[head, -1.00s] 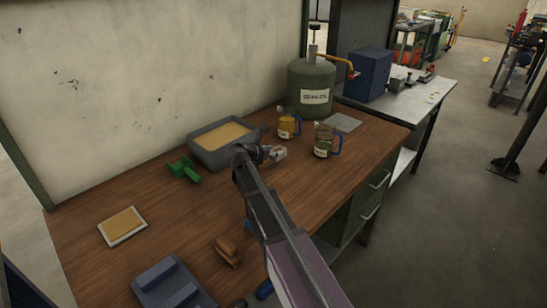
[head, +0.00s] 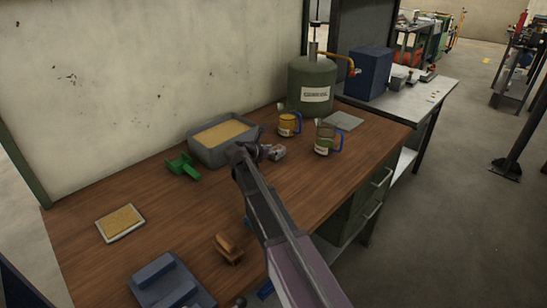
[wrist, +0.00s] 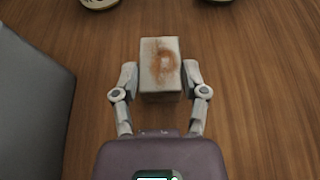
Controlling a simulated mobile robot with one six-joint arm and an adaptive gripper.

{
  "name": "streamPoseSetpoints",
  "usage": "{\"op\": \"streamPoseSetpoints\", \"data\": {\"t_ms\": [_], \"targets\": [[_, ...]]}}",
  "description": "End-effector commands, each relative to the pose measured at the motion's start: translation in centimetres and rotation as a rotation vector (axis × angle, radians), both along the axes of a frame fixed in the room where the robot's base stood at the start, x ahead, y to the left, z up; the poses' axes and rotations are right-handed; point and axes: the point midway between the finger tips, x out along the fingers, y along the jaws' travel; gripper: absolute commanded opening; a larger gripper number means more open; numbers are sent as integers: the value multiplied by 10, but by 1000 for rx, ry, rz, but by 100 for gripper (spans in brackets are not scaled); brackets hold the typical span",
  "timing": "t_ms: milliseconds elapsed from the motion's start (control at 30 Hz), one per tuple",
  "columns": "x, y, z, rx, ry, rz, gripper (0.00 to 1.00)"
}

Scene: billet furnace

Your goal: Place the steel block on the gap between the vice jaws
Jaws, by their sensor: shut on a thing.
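My gripper (wrist: 160,85) is shut on the steel block (wrist: 160,62), a pale grey block with a rusty brown patch on its top face. The fingers press its two sides near its close end. In the head view my gripper (head: 262,153) holds the block (head: 277,153) over the wooden bench, to the right of the sand tray. Whether the block touches the bench is hard to tell. A blue fixture (head: 150,271) with raised bars, seemingly the vice, lies at the bottom left of the head view, partly cut off by the frame. It is well away from the block.
The grey sand tray (head: 208,156) and green part (head: 183,167) lie left of my gripper. Two mugs (head: 287,124) (head: 325,140) and a green tank (head: 313,82) stand beyond. A brown object (head: 228,248) is near the front edge, a sand-coloured plate (head: 121,223) at left.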

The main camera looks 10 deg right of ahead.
Motion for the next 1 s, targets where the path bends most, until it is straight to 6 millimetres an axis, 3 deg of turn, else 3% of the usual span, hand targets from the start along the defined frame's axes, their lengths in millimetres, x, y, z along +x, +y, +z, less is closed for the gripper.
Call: {"op": "streamPoseSetpoints", "data": {"t_ms": [167, 767, 800, 900, 1000], "targets": [[0, 0, -13, -2, 0, 0, 0], [0, -1, -18, -2, -1, -1, 0], [0, -1, -17, 0, 0, -1, 69], [0, -1, -17, 0, 0, -1, 91], [0, -1, -17, 0, 0, -1, 91]]}}
